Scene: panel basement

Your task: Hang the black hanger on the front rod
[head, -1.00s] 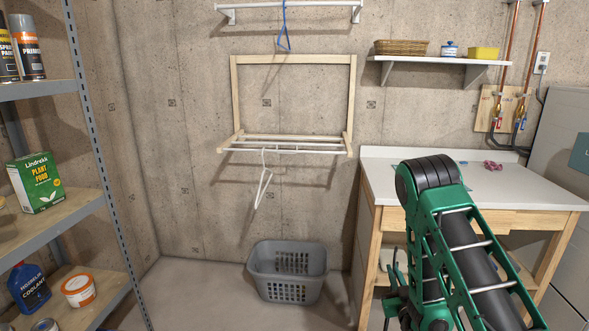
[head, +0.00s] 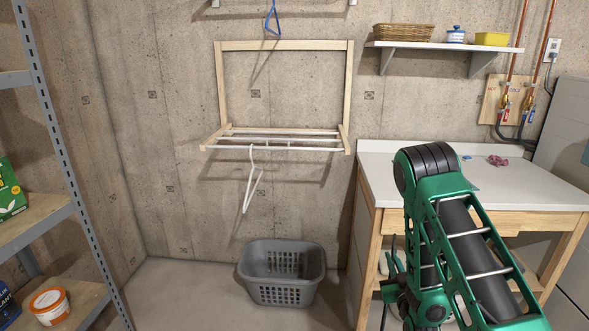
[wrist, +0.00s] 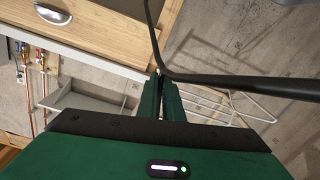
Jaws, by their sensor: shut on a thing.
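The black hanger (wrist: 235,80) crosses the upper part of the wrist view, with one bar running up and one to the right from a bend near the fingertips. My gripper (wrist: 161,96) is shut on it. In the head view my gripper is mostly hidden behind my green arm, low beside the workbench. The wooden drying rack (head: 222,85) is on the wall, left of my arm. Its front rod (head: 300,149) is white and carries a white hanger (head: 252,185), which hangs down at the left part.
A blue hanger (head: 272,18) hangs higher up. A grey laundry basket (head: 283,292) stands on the floor below the rack. A workbench (head: 385,190) stands at right under a wall shelf (head: 480,49). Metal shelving (head: 62,155) stands at left. Floor left of the basket is clear.

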